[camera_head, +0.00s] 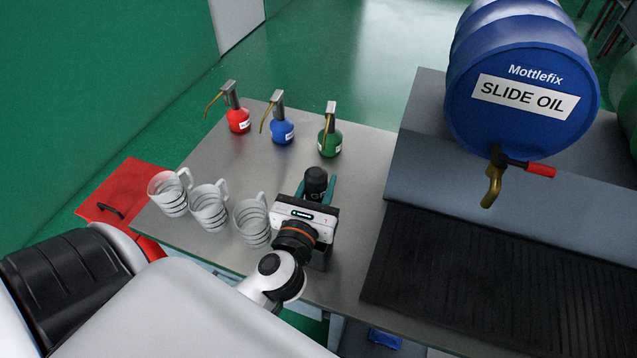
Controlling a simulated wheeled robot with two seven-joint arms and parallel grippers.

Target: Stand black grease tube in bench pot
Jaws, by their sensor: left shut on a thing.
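My left gripper (316,189) is over the middle of the metal bench. Its teal fingers are shut on a black, round-topped cylinder (316,176), which looks like the black grease tube. The gripper body hides the near and lower part of it, so I cannot tell whether it touches the bench. I cannot make out a bench pot in this view. My right gripper is not in view.
Three clear measuring jugs (209,214) stand left of my gripper. Red (238,122), blue (282,131) and green (329,144) oil cans stand behind. A blue oil drum (520,100) with a tap and a black ribbed mat (470,275) are at the right.

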